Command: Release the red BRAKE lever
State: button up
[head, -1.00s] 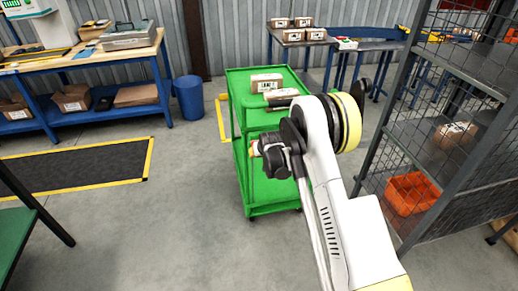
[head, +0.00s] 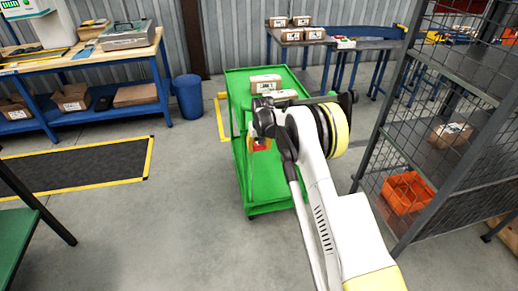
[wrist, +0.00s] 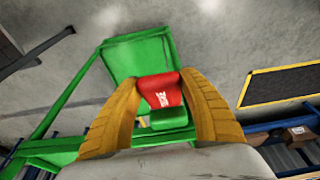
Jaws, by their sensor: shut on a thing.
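The red BRAKE lever (wrist: 161,98), with white lettering on its face, sits between the two yellow fingers of my gripper (wrist: 164,84) in the wrist view. The fingers are shut on it from both sides. Green metal of the cart (wrist: 138,58) lies just behind the lever. In the head view, a bit of the red lever (head: 261,145) shows below my wrist at the near side of the green cart (head: 270,196). My arm hides most of my gripper there.
A carton (head: 265,84) stands on the cart's top, and another lies partly behind my arm. A wire-mesh rack (head: 432,110) with an orange bin (head: 408,193) stands close on the right. A blue bin (head: 188,97) is at the back left.

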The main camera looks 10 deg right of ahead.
jog(key=o, duration=1.4)
jog(key=v, duration=1.2)
